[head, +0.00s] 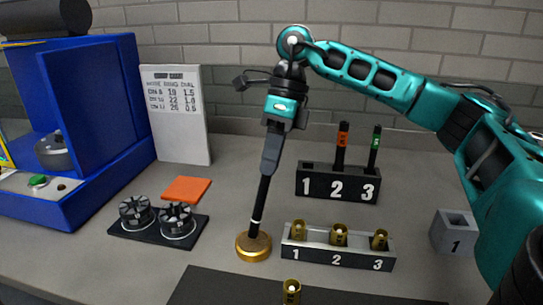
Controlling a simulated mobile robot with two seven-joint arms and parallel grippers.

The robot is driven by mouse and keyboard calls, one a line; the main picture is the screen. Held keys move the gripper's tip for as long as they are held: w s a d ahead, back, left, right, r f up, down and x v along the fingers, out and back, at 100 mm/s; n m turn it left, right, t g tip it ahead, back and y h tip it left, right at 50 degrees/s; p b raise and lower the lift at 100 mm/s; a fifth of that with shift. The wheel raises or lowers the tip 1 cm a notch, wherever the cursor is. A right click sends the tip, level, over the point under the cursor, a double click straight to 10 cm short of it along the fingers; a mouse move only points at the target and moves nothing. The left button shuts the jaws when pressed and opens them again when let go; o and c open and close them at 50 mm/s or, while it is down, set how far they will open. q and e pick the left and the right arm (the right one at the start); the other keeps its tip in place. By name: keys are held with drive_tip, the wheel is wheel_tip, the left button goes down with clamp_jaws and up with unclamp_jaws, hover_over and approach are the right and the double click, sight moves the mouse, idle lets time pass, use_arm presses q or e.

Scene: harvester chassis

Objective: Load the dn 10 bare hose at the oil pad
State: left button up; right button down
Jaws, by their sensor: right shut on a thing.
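My right gripper (270,155) points down and is shut on the upper part of a black hose (262,200) with a white ring near its lower end. The hose leans slightly. Its lower end meets the middle of a round brass-coloured pad (247,256), which I take for the oil pad; whether it presses on it or goes into it I cannot tell. The black hose rack (311,191) has slots 1, 2 and 3: slot 1 looks empty, slot 2 holds an orange-banded hose (341,146), slot 3 a green-banded hose (375,149). My left gripper is out of view.
A grey tray (314,259) with brass fittings stands right of the pad. Another brass fitting (291,291) is at the front dark mat (215,288). Left are two black dies (177,221), an orange square (187,189), a chart (180,130) and a blue machine (103,110). A grey block (453,233) stands right.

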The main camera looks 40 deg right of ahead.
drive_tip(key=shift+f+b, duration=0.35)
drive_tip(key=shift+f, duration=0.2)
idle(0.4)
drive_tip(key=shift+f, duration=0.1)
idle(1.0)
wheel_tip(320, 180, up, 7)
drive_tip(key=p, duration=0.6)
idle(0.9)
